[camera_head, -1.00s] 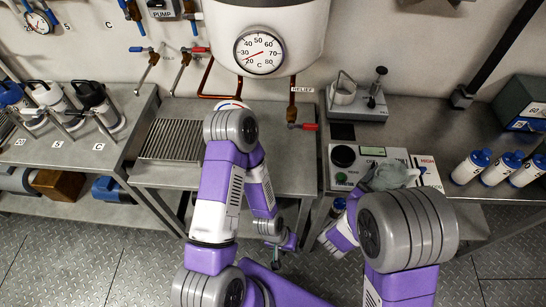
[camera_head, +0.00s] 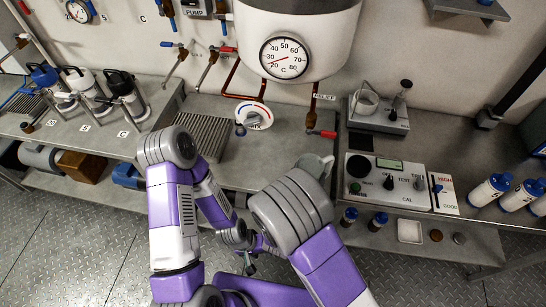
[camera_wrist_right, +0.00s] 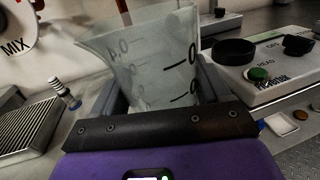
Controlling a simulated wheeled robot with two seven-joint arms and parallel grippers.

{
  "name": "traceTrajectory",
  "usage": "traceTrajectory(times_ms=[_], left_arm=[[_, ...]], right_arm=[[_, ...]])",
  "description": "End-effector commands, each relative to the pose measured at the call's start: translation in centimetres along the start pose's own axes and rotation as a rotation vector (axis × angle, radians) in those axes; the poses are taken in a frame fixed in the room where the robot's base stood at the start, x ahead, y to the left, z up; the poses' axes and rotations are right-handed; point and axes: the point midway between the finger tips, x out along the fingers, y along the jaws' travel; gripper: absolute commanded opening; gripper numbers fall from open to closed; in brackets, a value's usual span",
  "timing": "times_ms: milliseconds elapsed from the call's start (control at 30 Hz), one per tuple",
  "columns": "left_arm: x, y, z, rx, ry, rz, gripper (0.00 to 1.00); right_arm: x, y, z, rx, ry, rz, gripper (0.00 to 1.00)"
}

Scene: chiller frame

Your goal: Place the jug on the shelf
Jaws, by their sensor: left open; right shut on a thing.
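The jug (camera_wrist_right: 150,65) is translucent with black graduation marks; my right gripper (camera_wrist_right: 160,100) is shut on it in the right wrist view. In the head view only part of the jug (camera_head: 318,163) shows above my right arm, in front of the bench's right edge, left of the meter box. That arm hides my right gripper there. My left gripper (camera_head: 248,262) is open and empty, low over the floor in front of the bench. A grey wall shelf (camera_head: 465,8) shows at the top right edge, with a small blue item on it.
A boiler with a dial (camera_head: 284,58) hangs above the middle bench. The meter box (camera_head: 388,183), scale (camera_head: 378,113) and white bottles (camera_head: 490,190) occupy the right bench. Flasks (camera_head: 85,90) stand on the left bench. The middle bench top (camera_head: 275,140) has free room.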

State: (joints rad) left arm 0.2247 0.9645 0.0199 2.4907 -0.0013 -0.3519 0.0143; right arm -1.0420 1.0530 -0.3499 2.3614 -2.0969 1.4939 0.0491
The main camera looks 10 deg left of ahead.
Motion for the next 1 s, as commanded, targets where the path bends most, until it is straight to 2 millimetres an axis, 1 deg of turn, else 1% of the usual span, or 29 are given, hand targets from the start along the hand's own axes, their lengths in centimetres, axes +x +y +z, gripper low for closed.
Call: traceTrajectory(times_ms=[33, 100, 200, 300, 400, 467, 567, 800, 900, 1000], left_arm=[[-0.5, 0.2, 0.0, 0.0, 0.0, 0.0, 0.43], [-0.8, 0.3, 0.0, 0.0, 0.0, 0.0, 0.43], [-1.1, 0.4, 0.0, 0.0, 0.0, 0.0, 0.43], [-1.2, 0.5, 0.1, 0.0, 0.0, 0.0, 0.43], [-1.2, 0.4, 0.0, 0.0, 0.0, 0.0, 0.43], [-1.1, 0.4, 0.0, 0.0, 0.0, 0.0, 0.43], [-0.7, 0.3, 0.0, 0.0, 0.0, 0.0, 0.43], [0.2, -0.1, 0.0, 0.0, 0.0, 0.0, 0.43], [0.6, -0.2, 0.0, 0.0, 0.0, 0.0, 0.43], [0.9, -0.3, 0.0, 0.0, 0.0, 0.0, 0.43]], right_arm=[[-1.1, 1.1, -0.9, -0.009, 0.0, 0.023, 0.45], [-2.3, 1.9, -2.2, -0.01, -0.001, 0.041, 0.45], [-3.7, 2.8, -3.7, -0.009, -0.004, 0.061, 0.45], [-4.5, 3.1, -4.6, -0.007, -0.008, 0.071, 0.45], [-4.2, 3.2, -5.0, -0.004, -0.01, 0.072, 0.45], [-3.3, 3.3, -5.1, -0.002, -0.012, 0.071, 0.45], [-0.9, 3.4, -5.2, 0.0, -0.012, 0.069, 0.45], [5.7, 3.8, -5.1, -0.001, -0.012, 0.069, 0.45], [8.2, 4.0, -5.1, -0.002, -0.012, 0.071, 0.45], [10.2, 4.2, -5.1, -0.002, -0.011, 0.072, 0.45]])
